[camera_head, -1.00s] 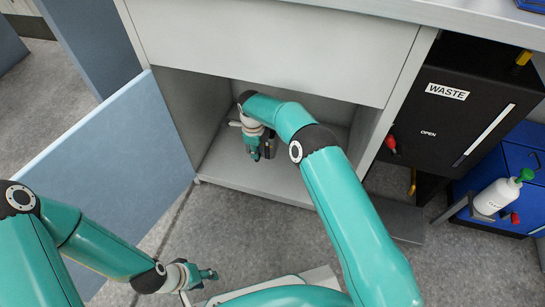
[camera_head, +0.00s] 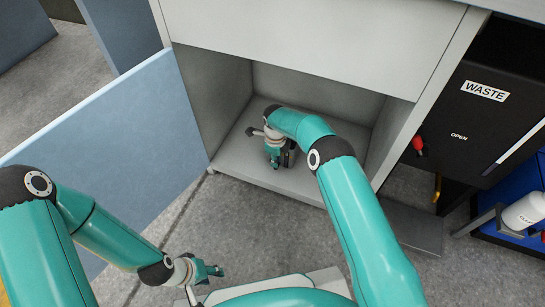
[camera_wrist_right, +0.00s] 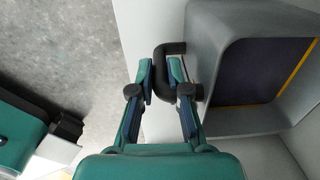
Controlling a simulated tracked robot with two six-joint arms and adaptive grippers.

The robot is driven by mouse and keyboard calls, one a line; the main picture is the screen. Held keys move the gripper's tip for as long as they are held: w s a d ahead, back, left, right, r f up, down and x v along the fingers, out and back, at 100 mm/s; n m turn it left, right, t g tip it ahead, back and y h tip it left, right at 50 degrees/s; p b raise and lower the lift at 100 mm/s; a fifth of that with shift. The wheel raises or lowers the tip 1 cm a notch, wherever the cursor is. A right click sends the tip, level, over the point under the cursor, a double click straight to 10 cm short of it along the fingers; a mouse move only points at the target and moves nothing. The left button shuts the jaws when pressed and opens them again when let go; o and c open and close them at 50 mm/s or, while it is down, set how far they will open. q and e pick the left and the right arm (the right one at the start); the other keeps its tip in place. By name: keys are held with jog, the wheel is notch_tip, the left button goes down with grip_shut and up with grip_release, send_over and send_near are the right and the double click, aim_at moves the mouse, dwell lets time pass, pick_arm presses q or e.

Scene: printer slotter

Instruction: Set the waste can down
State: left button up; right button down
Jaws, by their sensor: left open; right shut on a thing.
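The waste can (camera_wrist_right: 215,65) shows in the right wrist view as a grey, rounded box with a dark inside and a yellow line. Its black handle (camera_wrist_right: 163,62) sits between the fingers of my right gripper (camera_wrist_right: 162,72), which is shut on it. In the head view my right gripper (camera_head: 275,162) is inside the open cabinet, low over its floor (camera_head: 245,170). The can is mostly hidden there behind my right arm, so I cannot tell whether it touches the floor. My left gripper (camera_head: 214,272) is open and empty, outside the cabinet.
The blue cabinet door (camera_head: 120,145) stands open at the left. A black unit labelled WASTE (camera_head: 470,115) with a red knob (camera_head: 418,145) is at the right. Bare cabinet floor shows left of my right gripper.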

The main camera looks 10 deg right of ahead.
jog(key=shift+w+r, duration=0.1)
jog(key=shift+r, duration=0.05)
jog(key=c, duration=1.1)
grip_release()
jog(key=shift+c, duration=0.2)
